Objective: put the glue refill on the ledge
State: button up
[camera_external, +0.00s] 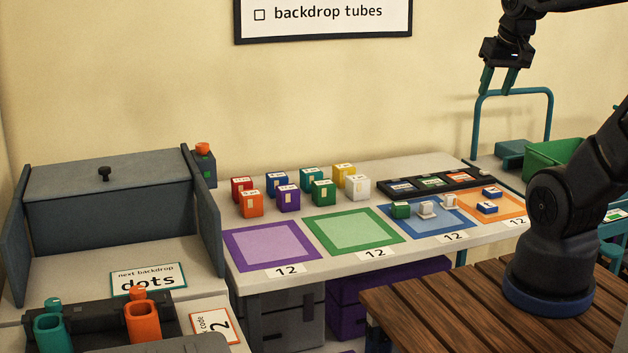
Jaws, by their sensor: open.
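My gripper (498,88) hangs high at the upper right with its teal fingers apart and nothing between them. It is above and behind the right end of the table, well clear of the things there. No object is labelled glue refill. A teal capped container (54,335) and an orange capped container (141,320) stand in a dark holder at the front left. I cannot tell which is the refill, or which surface is the ledge.
Several coloured cubes (289,200) stand at the back of the white table (290,300). Purple (232,261), green, blue and orange mats lie in front; small pieces sit on the blue and orange ones. A teal rail (551,110) and green bin (548,160) are below my gripper.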

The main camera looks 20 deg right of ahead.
jog(key=w+f+m+g, duration=0.2)
jog(key=w+f+m, duration=0.3)
jog(key=w, duration=0.3)
jog(key=m+g+h, duration=0.2)
jog(key=m, duration=0.6)
send_over(426, 203)
jog(key=s+a, duration=0.3)
jog(key=s, duration=0.2)
notch_tip(426, 203, down, 13)
jog(key=shift+w+d+f+m+h, duration=0.4)
jog(key=shift+w+f+m, duration=0.35)
jog(key=shift+f, duration=2.45)
jog(key=shift+w+d+f+m+h, duration=0.55)
jog(key=shift+w+f, duration=0.35)
jog(key=shift+f, duration=2.3)
jog(key=shift+w+d+f+m+h, duration=0.3)
jog(key=shift+w+f+m, duration=0.45)
jog(key=shift+f, duration=2.45)
grip_shut()
jog(key=shift+w+r, duration=0.1)
